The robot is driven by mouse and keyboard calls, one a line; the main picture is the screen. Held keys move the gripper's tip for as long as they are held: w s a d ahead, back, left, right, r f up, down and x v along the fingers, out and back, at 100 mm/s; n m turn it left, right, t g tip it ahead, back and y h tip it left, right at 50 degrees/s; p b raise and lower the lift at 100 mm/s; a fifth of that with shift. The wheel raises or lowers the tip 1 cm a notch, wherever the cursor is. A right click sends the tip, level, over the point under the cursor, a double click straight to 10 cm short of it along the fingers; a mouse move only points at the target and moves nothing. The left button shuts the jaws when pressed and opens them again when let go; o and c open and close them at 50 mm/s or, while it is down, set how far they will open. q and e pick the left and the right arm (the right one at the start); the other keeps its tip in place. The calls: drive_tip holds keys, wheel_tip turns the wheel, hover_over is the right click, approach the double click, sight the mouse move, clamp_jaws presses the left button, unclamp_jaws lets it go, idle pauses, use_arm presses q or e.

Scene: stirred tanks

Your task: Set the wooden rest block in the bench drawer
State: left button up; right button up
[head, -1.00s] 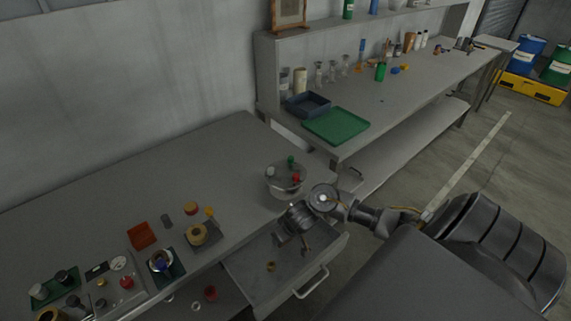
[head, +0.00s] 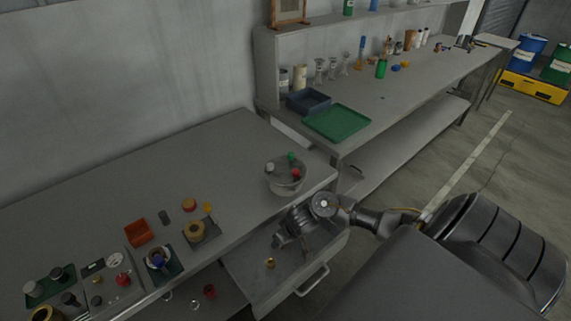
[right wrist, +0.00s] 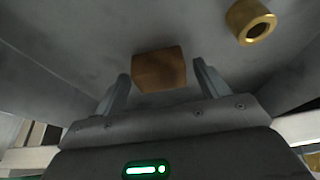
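The wooden rest block (right wrist: 158,70) is a small brown block. In the right wrist view it lies on the grey drawer floor, between and just beyond my right fingertips. A thin gap shows on each side of it. My right gripper (right wrist: 162,80) is open around the block. In the head view my right gripper (head: 292,244) points down into the open bench drawer (head: 262,285), and the block is hard to make out there. My left gripper is out of view.
A brass ring (head: 270,263) lies in the drawer near my gripper; it also shows in the right wrist view (right wrist: 262,29). A bowl with coloured caps (head: 285,182) stands on the bench just behind. Trays and small parts crowd the bench's left front. The bench middle is clear.

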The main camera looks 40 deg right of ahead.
drive_tip(key=p+v, duration=0.6)
drive_tip(key=v, duration=0.6)
drive_tip(key=shift+p, duration=0.35)
drive_tip(key=shift+s+a+r, duration=0.1)
drive_tip(key=shift+s, duration=0.05)
